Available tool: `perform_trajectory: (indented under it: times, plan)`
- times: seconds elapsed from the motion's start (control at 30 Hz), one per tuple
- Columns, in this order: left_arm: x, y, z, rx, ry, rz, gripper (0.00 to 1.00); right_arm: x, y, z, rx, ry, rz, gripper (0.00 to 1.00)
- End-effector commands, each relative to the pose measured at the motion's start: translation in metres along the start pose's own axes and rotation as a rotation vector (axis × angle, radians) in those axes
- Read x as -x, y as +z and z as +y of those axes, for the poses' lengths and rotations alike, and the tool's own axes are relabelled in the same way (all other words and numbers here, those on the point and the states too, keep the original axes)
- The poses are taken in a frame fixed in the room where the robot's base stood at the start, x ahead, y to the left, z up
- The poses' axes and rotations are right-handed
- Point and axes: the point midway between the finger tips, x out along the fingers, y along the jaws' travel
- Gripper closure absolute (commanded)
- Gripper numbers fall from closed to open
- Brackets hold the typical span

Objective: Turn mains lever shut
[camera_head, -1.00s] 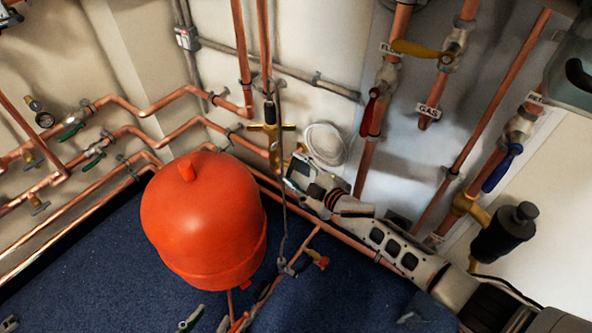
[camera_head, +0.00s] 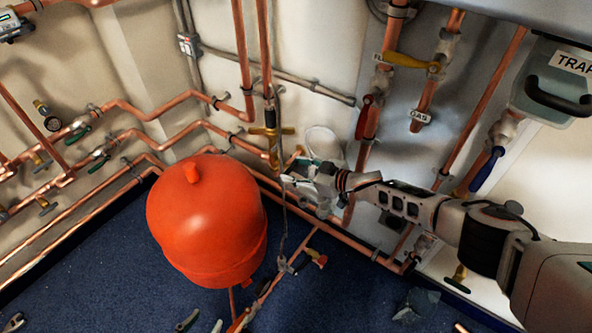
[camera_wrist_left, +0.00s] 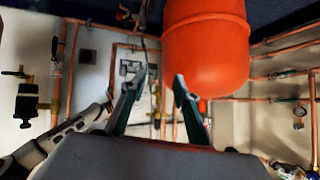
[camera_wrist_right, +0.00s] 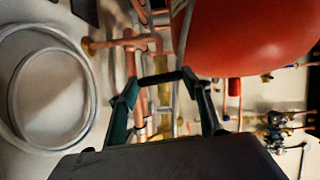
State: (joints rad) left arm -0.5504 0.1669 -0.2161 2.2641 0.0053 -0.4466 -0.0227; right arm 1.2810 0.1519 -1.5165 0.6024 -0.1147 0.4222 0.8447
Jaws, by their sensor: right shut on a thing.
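My right gripper (camera_head: 292,179) is beside the brass valve (camera_head: 271,132) on the vertical pipe behind the orange vessel. In the right wrist view its fingers (camera_wrist_right: 160,82) are closed on a dark bar (camera_wrist_right: 160,76), which looks like the mains lever, with brass and copper pipework behind it. In the head view the fingers and pipework hide the lever, and I cannot tell its angle. My left gripper (camera_wrist_left: 160,78) is open and empty in the left wrist view, below the vessel. Its fingertips show at the bottom edge of the head view (camera_head: 203,323).
The large orange vessel (camera_head: 205,225) stands just left of my right gripper. Copper pipes run along both walls. A red lever (camera_head: 363,117), a yellow lever (camera_head: 410,61) and a blue lever (camera_head: 487,169) are on the right. The blue floor (camera_head: 100,270) is mostly clear.

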Motion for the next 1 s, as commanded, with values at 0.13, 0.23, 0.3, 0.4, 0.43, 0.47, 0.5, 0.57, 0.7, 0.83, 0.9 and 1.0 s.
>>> perform_trajectory:
  times: [0.13,0.23,0.3,0.4,0.43,0.47,0.5,0.57,0.7,0.83,0.9,1.0]
  plan:
    - [-0.0007,-0.0015,0.0008,0.003,0.002,0.004,0.69,0.0001,0.0029,0.0020,-0.066,-0.025,-0.003,0.73]
    - [-0.0006,-0.0037,0.0007,0.003,0.002,0.008,0.69,0.0002,0.0022,0.0023,-0.096,-0.038,-0.002,0.73]
    - [-0.0004,-0.0060,0.0008,0.005,0.002,0.012,0.69,0.0002,0.0016,0.0025,-0.113,-0.044,-0.001,0.73]
    - [-0.0006,-0.0078,0.0013,0.006,0.003,0.016,0.69,0.0003,0.0011,0.0027,-0.129,-0.049,-0.001,0.73]
    - [-0.0008,-0.0080,0.0015,0.006,0.003,0.017,0.69,0.0004,0.0010,0.0027,-0.132,-0.050,0.000,0.73]
    - [-0.0010,-0.0082,0.0016,0.006,0.004,0.017,0.69,0.0004,0.0008,0.0028,-0.135,-0.051,0.000,0.73]
    - [-0.0011,-0.0085,0.0017,0.006,0.004,0.018,0.69,0.0005,0.0006,0.0027,-0.138,-0.052,0.000,0.73]
    - [-0.0014,-0.0089,0.0018,0.006,0.004,0.019,0.69,0.0005,0.0002,0.0028,-0.141,-0.053,0.001,0.73]
    - [-0.0018,-0.0091,0.0018,0.006,0.004,0.020,0.69,0.0006,-0.0003,0.0028,-0.141,-0.053,0.001,0.73]
    - [-0.0020,-0.0084,0.0020,0.006,0.005,0.019,0.69,0.0005,-0.0006,0.0028,-0.141,-0.053,0.002,0.73]
    - [-0.0020,-0.0081,0.0021,0.006,0.005,0.018,0.69,0.0005,-0.0007,0.0027,-0.141,-0.053,0.002,0.38]
    - [-0.0021,-0.0079,0.0022,0.006,0.005,0.018,0.69,0.0004,-0.0006,0.0025,-0.139,-0.054,0.002,0.35]
